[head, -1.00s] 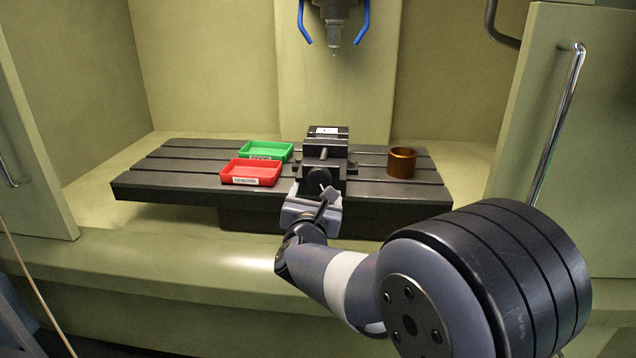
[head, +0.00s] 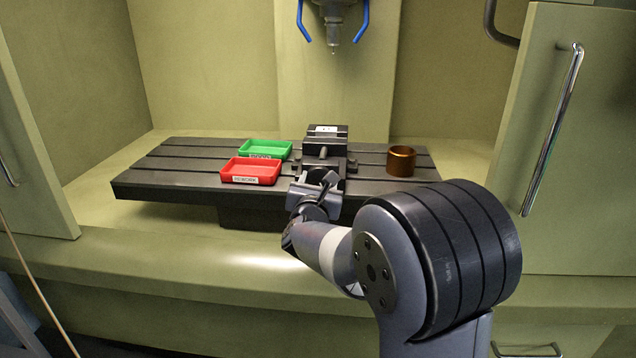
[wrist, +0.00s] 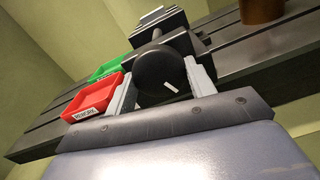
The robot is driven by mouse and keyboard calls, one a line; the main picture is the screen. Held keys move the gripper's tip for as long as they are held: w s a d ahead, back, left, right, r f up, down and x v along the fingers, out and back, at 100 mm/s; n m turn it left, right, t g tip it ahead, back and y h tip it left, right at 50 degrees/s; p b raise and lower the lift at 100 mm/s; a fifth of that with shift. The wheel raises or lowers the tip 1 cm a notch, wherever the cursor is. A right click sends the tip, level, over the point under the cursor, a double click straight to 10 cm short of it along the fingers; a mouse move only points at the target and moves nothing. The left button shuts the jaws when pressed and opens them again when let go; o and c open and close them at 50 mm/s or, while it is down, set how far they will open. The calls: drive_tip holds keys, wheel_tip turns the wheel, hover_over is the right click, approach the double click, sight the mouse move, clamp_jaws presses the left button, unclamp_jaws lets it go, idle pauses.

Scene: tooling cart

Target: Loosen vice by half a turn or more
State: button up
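The vice (head: 326,140) stands on the slotted table, its jaws and screw toward the back. Its round dark screw knob (wrist: 160,72) faces me and carries a short white mark, which lies aslant in the wrist view. My gripper (head: 318,184) is at the front of the vice. In the wrist view my gripper (wrist: 162,88) has one pale finger on each side of the knob, both seeming to touch it. The gripper is rolled against the table. In the head view my gripper and wrist hide part of the knob.
A red tray (head: 251,181) and a green tray (head: 264,142) lie left of the vice. A copper-coloured cylinder (head: 401,172) stands to its right. A spindle (head: 333,38) hangs above and behind. A door with a handle (head: 553,130) bounds the right side.

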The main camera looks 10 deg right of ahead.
drive_tip(key=c, duration=0.5)
drive_tip(key=shift+o, duration=0.2)
drive_tip(key=shift+b, duration=0.3)
